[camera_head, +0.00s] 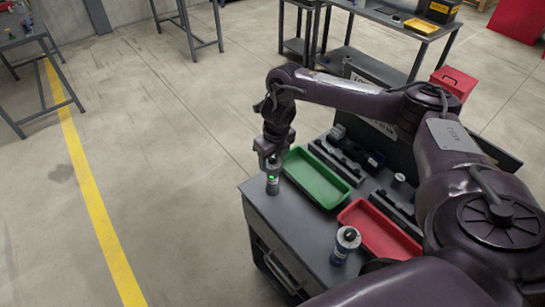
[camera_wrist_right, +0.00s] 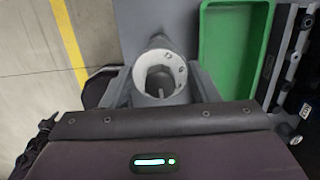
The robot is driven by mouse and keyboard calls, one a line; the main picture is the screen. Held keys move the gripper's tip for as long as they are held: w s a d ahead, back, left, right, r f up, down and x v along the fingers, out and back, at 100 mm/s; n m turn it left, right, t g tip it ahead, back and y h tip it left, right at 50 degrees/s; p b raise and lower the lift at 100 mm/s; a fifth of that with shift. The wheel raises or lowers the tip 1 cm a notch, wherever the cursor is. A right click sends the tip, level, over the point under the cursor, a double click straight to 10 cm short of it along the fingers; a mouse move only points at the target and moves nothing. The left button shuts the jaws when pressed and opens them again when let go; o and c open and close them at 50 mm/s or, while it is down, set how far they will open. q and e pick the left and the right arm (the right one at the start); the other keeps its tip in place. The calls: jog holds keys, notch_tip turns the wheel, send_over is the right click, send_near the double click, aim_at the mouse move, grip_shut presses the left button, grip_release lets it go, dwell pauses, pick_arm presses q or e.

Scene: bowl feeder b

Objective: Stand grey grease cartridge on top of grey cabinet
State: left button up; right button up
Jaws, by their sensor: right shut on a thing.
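The grey grease cartridge (camera_head: 272,184) is upright below my right gripper (camera_head: 271,163), at the far left corner of the grey cabinet (camera_head: 290,225). In the right wrist view my right gripper (camera_wrist_right: 162,92) has its fingers on both sides of the cartridge (camera_wrist_right: 158,60), seen from its open round end. The gripper is shut on it. I cannot tell whether the cartridge's base touches the cabinet top. My left gripper is not in view.
A green tray (camera_head: 336,200) lies just right of the held cartridge; it also shows in the right wrist view (camera_wrist_right: 212,50). A red tray (camera_head: 398,250) and dark racks (camera_head: 337,162) are further right. Bare cabinet top lies between green tray and second cartridge.

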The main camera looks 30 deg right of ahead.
jog(key=o, duration=1.4)
jog(key=shift+f, duration=0.1)
jog(key=shift+o, duration=0.2)
jog(key=r, duration=0.5)
jog(key=shift+s+r+b, duration=0.25)
jog(key=shift+r+b, duration=0.05)
jog(key=shift+r, duration=0.05)
notch_tip(320, 180, up, 7)
jog(key=s+p, duration=0.1)
jog(key=p, duration=0.1)
jog(key=shift+f+p, duration=0.2)
jog(key=shift+p, duration=0.2)
